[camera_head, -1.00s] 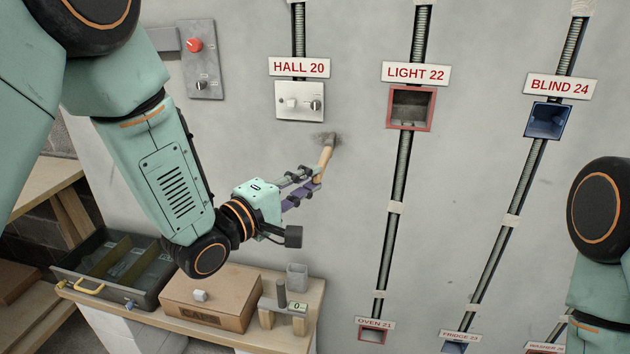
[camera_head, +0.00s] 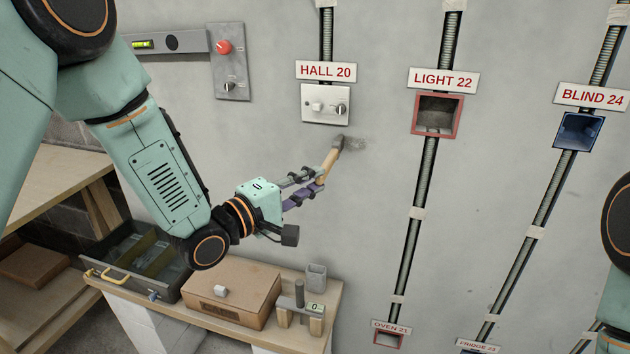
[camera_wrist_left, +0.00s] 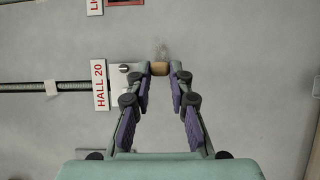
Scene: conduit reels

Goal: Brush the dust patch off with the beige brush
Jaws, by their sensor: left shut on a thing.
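The beige brush (camera_head: 328,165) is held tilted by its handle in my left gripper (camera_head: 316,183), which is shut on it. Its dark bristle end is at the wall, touching or very close. The dust patch (camera_head: 357,144) is a grey smudge on the wall, just right of the bristles and below the HALL 20 switch plate (camera_head: 326,104). In the left wrist view the handle end (camera_wrist_left: 159,68) sits between the fingertips, and the faint patch (camera_wrist_left: 161,50) shows beyond it. My right gripper is out of view.
A red-framed wall box (camera_head: 438,115) and a blue box (camera_head: 577,131) are to the right, with conduits below. A bench (camera_head: 105,286) below carries a cardboard box (camera_head: 232,292), a grey cup (camera_head: 316,276) and a drawer-like tray (camera_head: 118,271). The wall right of the patch is clear.

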